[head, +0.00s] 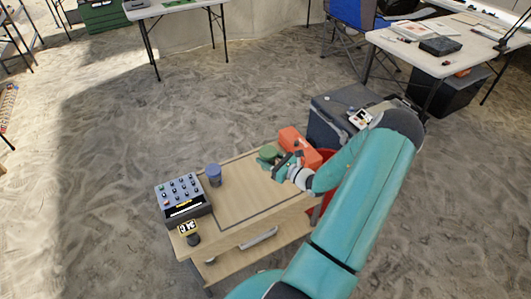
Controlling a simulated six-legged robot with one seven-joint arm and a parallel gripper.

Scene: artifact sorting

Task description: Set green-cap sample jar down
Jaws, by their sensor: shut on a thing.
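The green-cap sample jar (268,153) shows at the far right part of the wooden cart top (240,205), seen mostly from above by its dark green lid. My gripper (275,162) reaches in from the right and is shut on the jar. The fingers cover part of the jar's near side. I cannot tell from this view whether the jar's base touches the cart top or hangs just above it.
A blue-capped jar (214,175) and a grey knobbed device (182,195) stand on the cart's left side. The middle of the cart top is clear.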

